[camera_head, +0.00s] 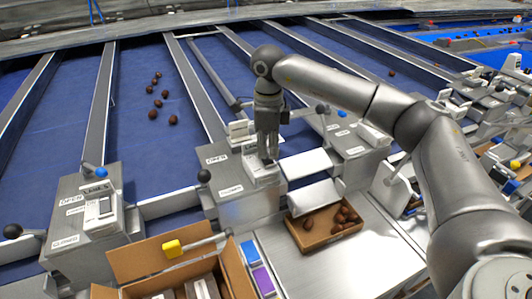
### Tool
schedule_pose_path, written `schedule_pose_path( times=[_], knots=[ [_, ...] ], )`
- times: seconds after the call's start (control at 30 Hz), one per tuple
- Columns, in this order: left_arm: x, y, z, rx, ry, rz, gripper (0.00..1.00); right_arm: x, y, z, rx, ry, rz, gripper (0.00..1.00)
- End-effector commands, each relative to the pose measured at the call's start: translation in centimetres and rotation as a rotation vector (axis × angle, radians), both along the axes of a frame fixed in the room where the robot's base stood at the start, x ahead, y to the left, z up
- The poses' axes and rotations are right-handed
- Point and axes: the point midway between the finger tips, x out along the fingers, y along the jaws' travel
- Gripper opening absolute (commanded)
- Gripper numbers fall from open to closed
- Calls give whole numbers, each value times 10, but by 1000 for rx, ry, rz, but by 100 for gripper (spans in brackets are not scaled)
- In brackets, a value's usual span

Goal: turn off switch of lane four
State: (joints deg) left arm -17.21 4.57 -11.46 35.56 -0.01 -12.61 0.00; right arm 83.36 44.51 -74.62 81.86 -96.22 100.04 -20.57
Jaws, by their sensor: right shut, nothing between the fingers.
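My right gripper (268,157) is shut and empty. It points straight down over the middle grey control box (245,205), with its fingertips at the small white switch panel (262,170) on top. I cannot tell whether they touch it. The gripper hides part of this panel, so its switch position does not show. Another control box (85,240) with a white labelled switch panel (99,208) stands at the left. A third box (357,150) stands to the right behind my arm. The lane numbers are too small to read surely. My left gripper is not in view.
Black-knobbed levers (204,176) and blue knobs (101,172) stick out from the boxes. A yellow-knobbed lever (172,249) is above a cardboard box (125,262). A shallow carton (296,237) holds dates. Blue belts (150,140) run between metal rails behind, carrying several dates.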

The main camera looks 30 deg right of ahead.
Motion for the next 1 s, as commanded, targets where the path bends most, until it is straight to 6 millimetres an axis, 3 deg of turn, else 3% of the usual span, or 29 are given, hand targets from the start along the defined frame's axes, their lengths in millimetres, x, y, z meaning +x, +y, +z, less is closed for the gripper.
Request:
schedule_pose_path(
  times=[0.6,1.0],
  knots=[
    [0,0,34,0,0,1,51,1,0,54,1,-4,0,0],
    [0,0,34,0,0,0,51,1,0,55,1,-3,0,0]
  ],
)
